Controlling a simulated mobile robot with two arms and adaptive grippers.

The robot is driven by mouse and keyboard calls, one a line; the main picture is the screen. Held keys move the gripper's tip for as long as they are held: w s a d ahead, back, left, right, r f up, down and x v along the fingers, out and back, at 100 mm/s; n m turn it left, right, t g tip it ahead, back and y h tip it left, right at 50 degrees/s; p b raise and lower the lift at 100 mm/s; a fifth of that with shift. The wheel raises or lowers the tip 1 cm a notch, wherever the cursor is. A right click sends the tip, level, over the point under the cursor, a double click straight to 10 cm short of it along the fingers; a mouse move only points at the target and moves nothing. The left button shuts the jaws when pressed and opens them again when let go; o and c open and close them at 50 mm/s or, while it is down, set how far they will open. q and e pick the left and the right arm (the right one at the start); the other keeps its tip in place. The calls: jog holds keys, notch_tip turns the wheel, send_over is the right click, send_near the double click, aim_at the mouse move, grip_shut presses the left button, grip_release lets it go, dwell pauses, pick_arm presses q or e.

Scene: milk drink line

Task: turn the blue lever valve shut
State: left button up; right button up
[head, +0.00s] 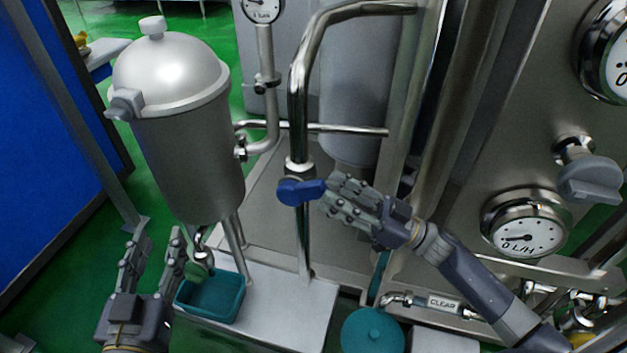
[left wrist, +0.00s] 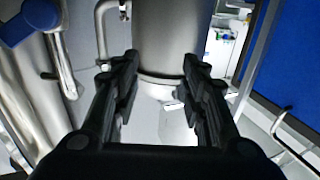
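The blue lever valve (head: 302,191) sits on a vertical steel pipe in the middle of the head view. Its blue handle points right, across the pipe. My right gripper (head: 335,195) is at the handle's right end, touching or very close to it. Whether its fingers hold the handle or are shut beside it is unclear. My left gripper (head: 160,240) is open and empty at the lower left, below the steel vessel. In the left wrist view its fingers (left wrist: 160,72) are spread, and a blue part (left wrist: 36,18) shows at the upper left.
The lidded steel vessel (head: 188,150) stands left of the pipe, with a green-handled tap (head: 197,270) and a teal tray (head: 218,304) below. Gauges, including a flow gauge (head: 525,225), and a grey knob (head: 588,180) are on the right panel. A teal round container (head: 373,333) stands below.

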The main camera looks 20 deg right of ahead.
aim_at(326, 188)
pick_arm(q)
jog(key=shift+d+r+t+h, duration=0.2)
jog(key=shift+r+t+h, duration=0.35)
jog(key=shift+r, duration=0.7)
pick_arm(e)
jog(key=shift+x, duration=2.6)
grip_shut()
